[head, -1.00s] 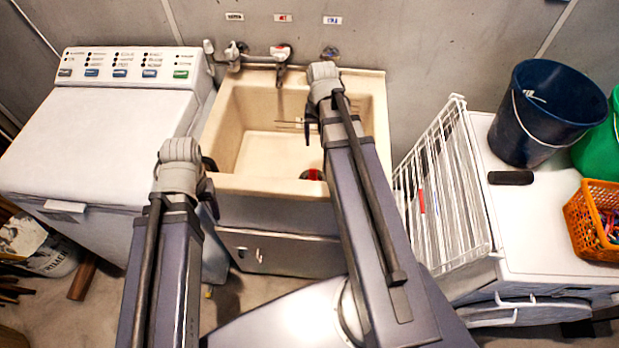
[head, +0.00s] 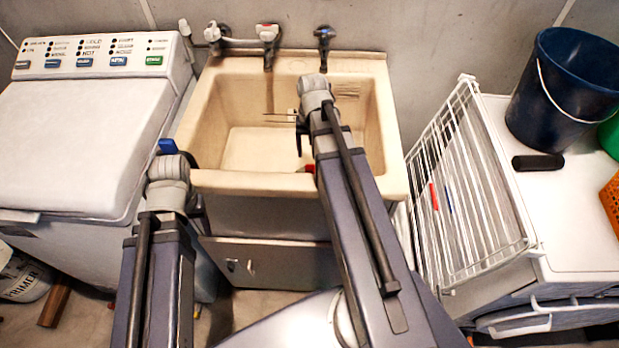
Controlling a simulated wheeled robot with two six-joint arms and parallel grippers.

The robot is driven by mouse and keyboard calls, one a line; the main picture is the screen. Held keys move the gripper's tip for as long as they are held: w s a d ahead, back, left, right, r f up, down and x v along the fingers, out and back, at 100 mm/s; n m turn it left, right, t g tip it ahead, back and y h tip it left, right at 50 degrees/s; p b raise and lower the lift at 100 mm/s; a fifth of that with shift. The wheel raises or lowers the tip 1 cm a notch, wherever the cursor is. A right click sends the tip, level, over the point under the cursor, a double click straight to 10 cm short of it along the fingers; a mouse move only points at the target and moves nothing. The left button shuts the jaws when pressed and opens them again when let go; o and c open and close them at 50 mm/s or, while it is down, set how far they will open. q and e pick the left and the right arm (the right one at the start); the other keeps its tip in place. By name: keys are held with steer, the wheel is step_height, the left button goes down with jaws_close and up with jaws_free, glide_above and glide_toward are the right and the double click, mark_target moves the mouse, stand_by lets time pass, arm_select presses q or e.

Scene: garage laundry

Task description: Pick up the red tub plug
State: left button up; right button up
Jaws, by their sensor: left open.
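A small red piece, which looks like the red tub plug (head: 310,168), shows just inside the front rim of the beige laundry tub (head: 395,150). My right arm covers most of it. My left gripper (head: 198,208) is in front of the tub's left front corner, mostly hidden behind its own wrist. It is open and apart from the red piece. My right gripper (head: 302,132) is over the tub, mostly hidden by its arm, and its fingers cannot be made out.
A white washing machine (head: 80,130) stands left of the tub. Taps (head: 268,40) are on the wall behind. A white wire rack (head: 470,190) and a white appliance (head: 580,220) with a dark blue bucket (head: 560,95) stand right. A small blue object (head: 168,146) shows above my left wrist.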

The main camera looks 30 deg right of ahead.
mark_target(310, 165)
steer(key=shift+a+f+b, duration=0.2)
steer(key=shift+f+b, duration=1.65)
steer(key=shift+f, duration=0.1)
steer(key=shift+a+f+b, duration=0.15)
steer(key=shift+f+b, duration=1.7)
steer(key=shift+f, duration=0.1)
steer(key=shift+r, duration=0.1)
jaws_close()
